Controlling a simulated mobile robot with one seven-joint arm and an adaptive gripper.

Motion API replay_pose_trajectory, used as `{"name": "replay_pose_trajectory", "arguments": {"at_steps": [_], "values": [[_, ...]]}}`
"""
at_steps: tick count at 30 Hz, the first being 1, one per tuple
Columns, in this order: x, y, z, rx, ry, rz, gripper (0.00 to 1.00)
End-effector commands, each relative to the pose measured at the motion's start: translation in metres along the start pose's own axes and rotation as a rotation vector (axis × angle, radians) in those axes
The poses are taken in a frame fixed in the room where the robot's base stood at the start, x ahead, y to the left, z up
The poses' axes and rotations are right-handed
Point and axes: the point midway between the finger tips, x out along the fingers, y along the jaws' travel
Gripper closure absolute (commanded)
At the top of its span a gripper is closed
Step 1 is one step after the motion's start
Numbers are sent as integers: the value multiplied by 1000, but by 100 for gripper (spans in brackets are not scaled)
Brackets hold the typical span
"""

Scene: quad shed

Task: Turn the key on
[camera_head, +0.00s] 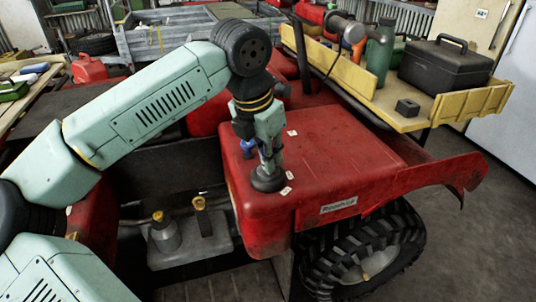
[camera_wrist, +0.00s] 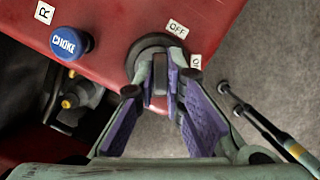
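The key (camera_wrist: 160,80) is a small dark grey upright piece in a round black switch (camera_wrist: 147,45) at the corner of a red body panel (camera_head: 330,160). In the wrist view a white OFF label (camera_wrist: 177,29) sits above right of the switch, and a second label (camera_wrist: 195,61), partly hidden by a finger, sits to its right. My gripper (camera_wrist: 160,75) has its purple-padded fingertips close on both sides of the key, with no clear gap, and looks shut on it. In the head view my gripper (camera_head: 268,165) reaches down to the switch; the key is hidden there.
A blue CHOKE knob (camera_wrist: 68,43) stands on the panel left of the switch, with an R label (camera_wrist: 44,12) near it. Two dark levers (camera_wrist: 255,120) are at the right. A yellow tray (camera_head: 400,112) holds a black toolbox (camera_head: 445,65) behind the panel.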

Motion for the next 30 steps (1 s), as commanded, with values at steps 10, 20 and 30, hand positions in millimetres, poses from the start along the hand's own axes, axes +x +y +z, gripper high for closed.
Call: {"name": "replay_pose_trajectory", "arguments": {"at_steps": [10,20,30], "values": [[0,-1,0,1,0,-1,72],[-6,0,2,-1,0,1,72],[-38,0,10,-1,0,1,72]]}}
